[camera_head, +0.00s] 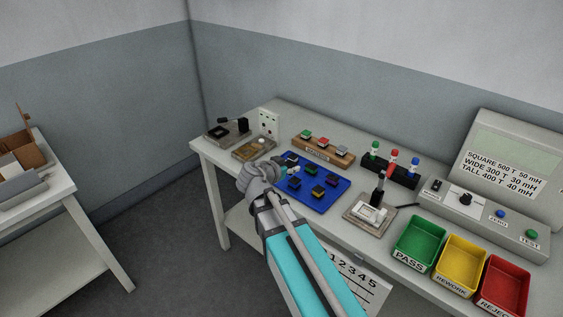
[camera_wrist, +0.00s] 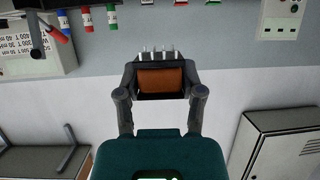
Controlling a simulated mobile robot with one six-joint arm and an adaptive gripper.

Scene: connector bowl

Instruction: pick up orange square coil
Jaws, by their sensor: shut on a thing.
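My gripper (camera_wrist: 161,72) is shut on an orange-brown block, which looks like the orange square coil (camera_wrist: 161,79). In the wrist view the coil sits between the two dark fingers, with several thin metal pins standing out past its dark edge. In the head view my gripper (camera_head: 288,160) is small, over the upper left part of the blue tray (camera_head: 322,206), and the held coil cannot be made out there. Several dark coils with coloured parts stand on the tray.
A wooden rack (camera_head: 323,152) and a black holder with coloured-top tools (camera_head: 390,173) stand behind the tray. A test fixture (camera_head: 369,215) is to its right. Green (camera_head: 419,241), yellow (camera_head: 461,263) and red (camera_head: 504,285) bins line the front right. A tester (camera_head: 484,214) stands behind them.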

